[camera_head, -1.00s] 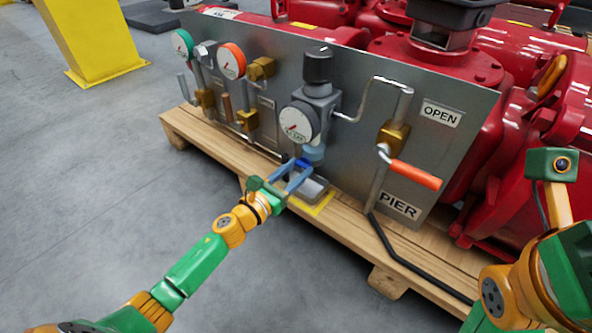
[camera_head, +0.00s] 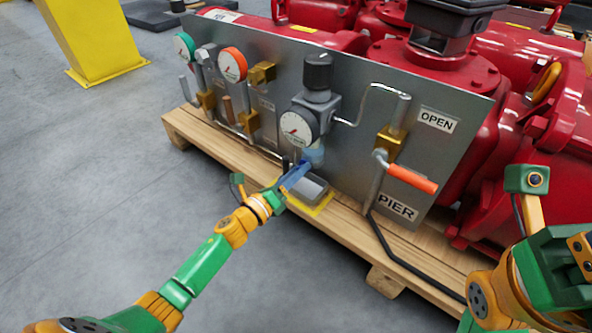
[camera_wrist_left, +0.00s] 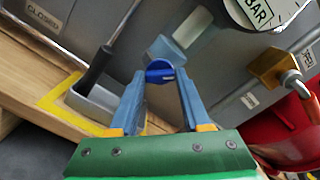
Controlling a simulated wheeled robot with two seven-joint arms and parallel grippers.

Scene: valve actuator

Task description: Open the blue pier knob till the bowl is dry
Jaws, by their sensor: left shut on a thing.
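The blue pier knob (camera_wrist_left: 160,72) sits under the clear bowl (camera_wrist_left: 193,27) and its pale blue lower part, below the pier gauge. In the wrist view my left gripper (camera_wrist_left: 162,78) is shut on the knob, one finger on each side. In the head view my left gripper (camera_head: 303,168) reaches up to the underside of the bowl (camera_head: 313,153) and hides the knob. Whether water is in the bowl is too small to tell. My right arm shows at the right edge, but its gripper is out of view.
A grey tray (camera_head: 314,188) on a yellow-edged patch lies on the wooden pallet (camera_head: 340,228) below the bowl. The grey panel (camera_head: 345,150) carries gauges, pipes, an orange-handled valve (camera_head: 412,178) and OPEN and PIER labels. Red machinery stands behind.

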